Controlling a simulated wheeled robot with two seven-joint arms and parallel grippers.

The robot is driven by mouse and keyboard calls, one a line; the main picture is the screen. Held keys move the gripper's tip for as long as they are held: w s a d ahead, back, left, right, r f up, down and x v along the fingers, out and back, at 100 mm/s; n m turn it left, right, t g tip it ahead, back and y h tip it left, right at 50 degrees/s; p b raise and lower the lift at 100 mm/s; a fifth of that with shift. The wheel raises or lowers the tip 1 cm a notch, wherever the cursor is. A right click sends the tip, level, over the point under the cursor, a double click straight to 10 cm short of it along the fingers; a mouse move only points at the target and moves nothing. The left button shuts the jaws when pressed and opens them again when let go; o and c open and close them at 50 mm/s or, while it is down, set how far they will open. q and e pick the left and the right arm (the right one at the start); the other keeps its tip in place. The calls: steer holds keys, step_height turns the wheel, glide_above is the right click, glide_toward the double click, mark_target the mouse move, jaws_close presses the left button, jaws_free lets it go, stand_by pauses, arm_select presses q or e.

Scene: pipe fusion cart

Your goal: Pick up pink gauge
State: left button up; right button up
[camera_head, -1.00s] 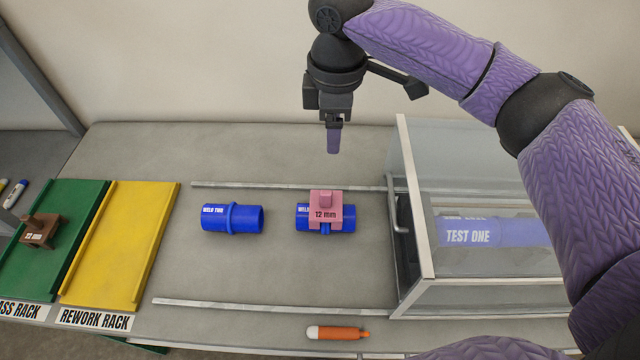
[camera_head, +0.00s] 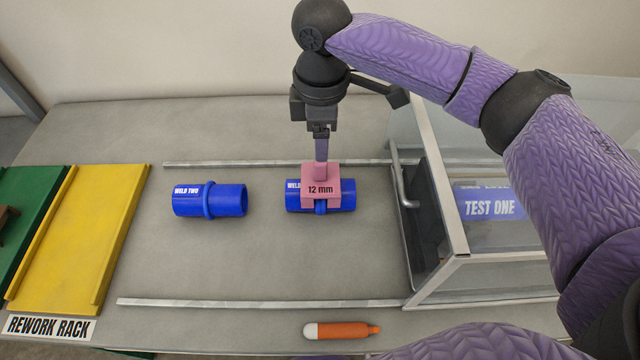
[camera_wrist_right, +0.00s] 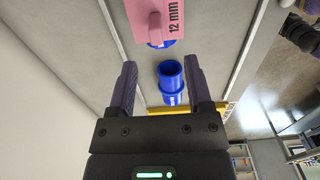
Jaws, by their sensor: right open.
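The pink gauge (camera_head: 312,188), marked "12 mm" with a small raised knob on top, sits across a blue pipe (camera_head: 347,195) on the cart; it also shows at the top of the right wrist view (camera_wrist_right: 151,22). My right gripper (camera_head: 321,157) points down, its fingertips at or just behind the gauge's knob in the head view. In the right wrist view its two fingers (camera_wrist_right: 159,66) are apart with nothing between them, and the gauge lies beyond the tips. Whether the fingers touch the knob cannot be told. My left gripper is out of view.
A second blue pipe marked "WELD TWO" (camera_head: 209,200) lies left. Metal rails (camera_head: 250,303) run front and back. An orange marker (camera_head: 342,331) lies in front; the yellow rework rack (camera_head: 75,235) is left.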

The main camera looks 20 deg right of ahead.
mark_target(320, 177)
steer(key=f, duration=0.2)
steer(key=f+b, duration=0.1)
steer(key=f, duration=0.1)
steer(key=f+b, duration=0.1)
steer(key=f, duration=0.2)
steer(key=shift+w+f, duration=0.1)
steer(key=shift+w, duration=0.15)
jaws_close()
